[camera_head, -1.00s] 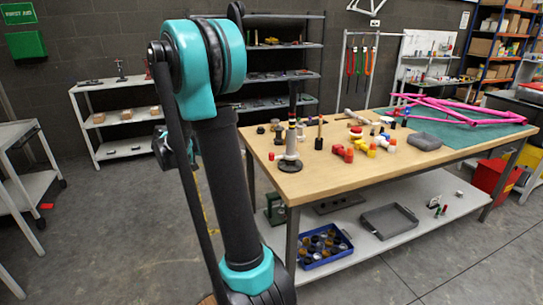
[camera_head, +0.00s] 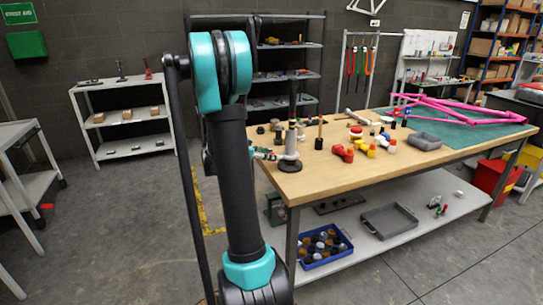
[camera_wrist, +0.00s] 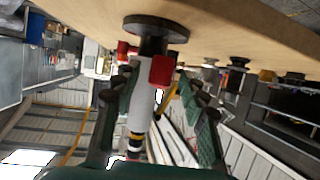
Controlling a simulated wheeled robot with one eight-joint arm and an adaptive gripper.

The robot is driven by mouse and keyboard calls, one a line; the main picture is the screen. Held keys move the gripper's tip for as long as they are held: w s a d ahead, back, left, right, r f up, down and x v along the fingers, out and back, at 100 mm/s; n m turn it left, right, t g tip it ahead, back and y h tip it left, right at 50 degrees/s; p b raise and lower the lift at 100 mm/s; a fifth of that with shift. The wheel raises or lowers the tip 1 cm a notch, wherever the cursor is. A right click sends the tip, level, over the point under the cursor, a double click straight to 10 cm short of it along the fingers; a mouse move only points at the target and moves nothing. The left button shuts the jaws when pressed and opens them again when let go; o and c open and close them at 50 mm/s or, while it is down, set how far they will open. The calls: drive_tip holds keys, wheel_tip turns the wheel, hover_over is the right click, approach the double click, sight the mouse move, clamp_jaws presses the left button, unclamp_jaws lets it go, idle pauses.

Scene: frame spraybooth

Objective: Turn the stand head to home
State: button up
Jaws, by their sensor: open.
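The stand (camera_head: 290,158) is upright near the left end of the workbench, with a round dark base, a pale column and a tall black upper part (camera_head: 292,98). My gripper (camera_head: 266,154) is at the left side of its column, partly hidden by my arm. In the wrist view the scene is upside down. There the white column (camera_wrist: 141,108) shows between the open green-and-black fingers of my gripper (camera_wrist: 158,78), below the black base (camera_wrist: 155,32). A red block (camera_wrist: 162,70) shows at the column. I cannot tell whether the fingers touch the stand.
Small dark parts stand behind the stand. Shelves stand along the back wall. The floor at left is open.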

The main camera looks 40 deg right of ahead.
drive_tip(key=shift+d+f, duration=0.15)
drive_tip(key=shift+d, duration=0.25)
clamp_jaws()
